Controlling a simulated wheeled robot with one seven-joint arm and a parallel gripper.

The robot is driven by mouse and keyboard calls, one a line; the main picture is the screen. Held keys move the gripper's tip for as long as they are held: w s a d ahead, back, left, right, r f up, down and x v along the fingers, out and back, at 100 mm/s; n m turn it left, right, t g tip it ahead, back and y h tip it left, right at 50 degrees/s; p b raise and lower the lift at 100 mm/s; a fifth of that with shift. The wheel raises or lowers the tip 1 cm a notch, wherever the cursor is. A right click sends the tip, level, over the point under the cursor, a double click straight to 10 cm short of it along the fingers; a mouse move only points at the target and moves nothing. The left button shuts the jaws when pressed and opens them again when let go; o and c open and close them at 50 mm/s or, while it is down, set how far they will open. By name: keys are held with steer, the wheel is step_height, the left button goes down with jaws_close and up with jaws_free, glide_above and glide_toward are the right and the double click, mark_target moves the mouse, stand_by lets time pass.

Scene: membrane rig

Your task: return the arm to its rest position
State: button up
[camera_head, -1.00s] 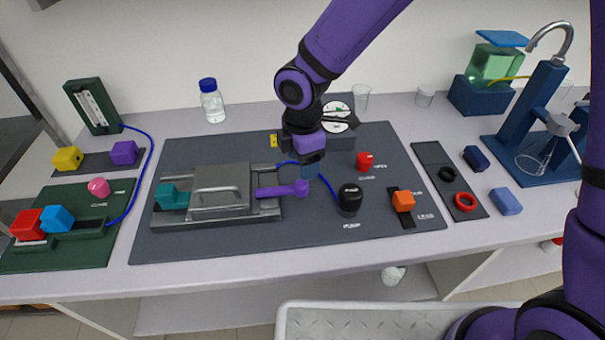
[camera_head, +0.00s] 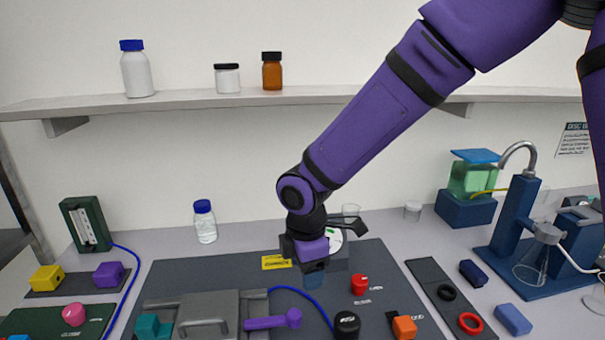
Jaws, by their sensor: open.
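My purple arm (camera_head: 375,120) reaches in from the upper right, over the bench. My gripper (camera_head: 312,266) hangs at its end, pointing down over the back middle of the dark mat (camera_head: 185,268). Its jaws are open and nothing shows between them. It is behind the purple handle (camera_head: 272,322) of the grey metal rig (camera_head: 208,312) and apart from it. The gripper and wrist partly hide a round white dial (camera_head: 334,240) and the block under it.
A red knob (camera_head: 359,284), a black knob (camera_head: 346,324) and an orange block (camera_head: 404,327) stand on the mat. A shelf (camera_head: 190,107) with bottles spans the wall behind the arm. A blue stand with a tap (camera_head: 515,210) rises at right. A blue-capped bottle (camera_head: 204,222) stands back left.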

steer(key=s+d+r+m+t, duration=0.25)
steer(key=d+r+m, duration=0.75)
steer(key=d+r, duration=0.55)
steer(key=s+d+r+m+t, duration=0.1)
steer(key=s+d+r+m, duration=0.2)
steer(key=s+d+m, duration=0.3)
steer(key=s+d+r+m+t, duration=0.1)
steer(key=s+d+r+m, duration=0.2)
steer(key=s+d+m, duration=0.2)
steer(key=s+d, duration=0.3)
steer(key=shift+s+d+m, duration=0.2)
steer(key=shift+d+m, duration=0.05)
steer(key=shift+m, duration=0.15)
